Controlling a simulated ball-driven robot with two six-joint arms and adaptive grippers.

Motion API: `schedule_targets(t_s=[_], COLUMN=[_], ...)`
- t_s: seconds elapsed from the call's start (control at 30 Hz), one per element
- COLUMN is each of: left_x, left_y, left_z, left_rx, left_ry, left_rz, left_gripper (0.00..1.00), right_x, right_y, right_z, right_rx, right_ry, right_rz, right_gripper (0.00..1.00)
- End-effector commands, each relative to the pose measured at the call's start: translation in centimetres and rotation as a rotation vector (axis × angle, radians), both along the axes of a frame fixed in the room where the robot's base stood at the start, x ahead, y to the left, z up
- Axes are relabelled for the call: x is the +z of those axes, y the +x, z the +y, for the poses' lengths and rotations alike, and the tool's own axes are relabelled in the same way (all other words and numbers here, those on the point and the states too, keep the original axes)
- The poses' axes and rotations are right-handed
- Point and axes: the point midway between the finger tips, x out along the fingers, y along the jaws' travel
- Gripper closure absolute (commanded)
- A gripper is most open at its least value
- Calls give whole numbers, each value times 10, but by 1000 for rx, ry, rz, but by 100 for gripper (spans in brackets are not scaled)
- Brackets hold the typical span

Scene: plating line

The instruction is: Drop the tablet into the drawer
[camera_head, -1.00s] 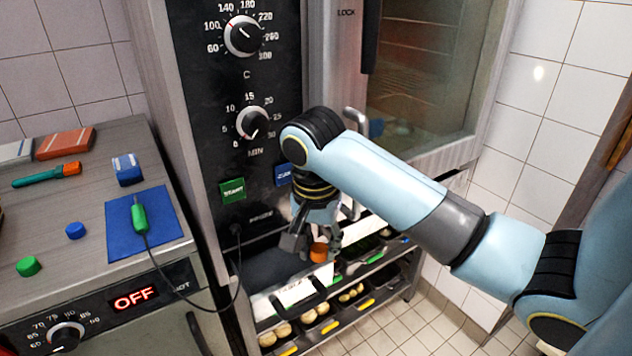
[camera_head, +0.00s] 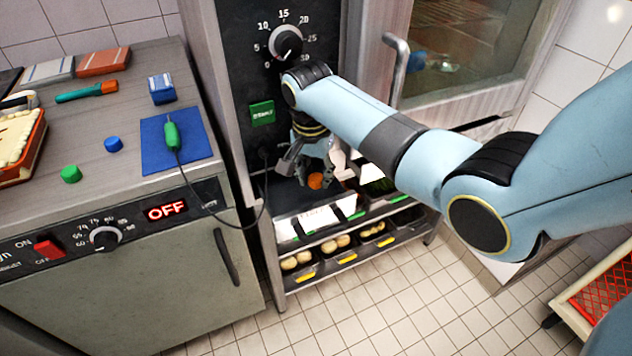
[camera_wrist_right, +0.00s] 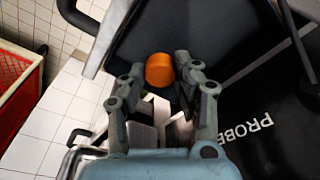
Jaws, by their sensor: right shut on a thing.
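The orange tablet (camera_head: 315,181), a short round piece, is held at the fingertips of my right gripper (camera_head: 316,176). In the right wrist view the tablet (camera_wrist_right: 159,71) sits between the two grey fingers of the gripper (camera_wrist_right: 158,76). The dark drawer (camera_head: 284,206) stands open below the oven's control panel, with a pale front that carries blurred lettering. The gripper and tablet are over the drawer area in the head view; the exact height above it is unclear. The gripper partly hides the drawer. My left gripper is out of view.
A rack with several trays of food (camera_head: 345,250) stands below the drawer. A black cable hangs from the green probe (camera_head: 172,136) on the blue mat (camera_head: 190,150) to the oven panel. The oven door handle (camera_head: 398,70) stands close behind my arm. A red crate (camera_head: 606,292) is at right.

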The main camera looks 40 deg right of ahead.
Motion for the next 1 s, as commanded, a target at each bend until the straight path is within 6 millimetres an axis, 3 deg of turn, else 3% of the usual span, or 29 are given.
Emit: schedule_targets(t_s=[0.17, 0.9, 0.93, 1.0], left_x=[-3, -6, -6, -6], left_y=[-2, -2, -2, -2], left_z=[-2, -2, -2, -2], left_rx=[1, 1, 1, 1], left_ry=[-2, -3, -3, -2], left_rz=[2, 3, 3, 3], left_gripper=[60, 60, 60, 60], right_x=[-22, -34, -34, -34], right_y=[0, 0, 0, -1], right_z=[0, 0, 0, 0], right_rx=[0, 0, 0, 0], right_ry=[1, 0, 0, 0], right_rz=[0, -1, -1, -1], right_gripper=[94, 94, 68, 59])
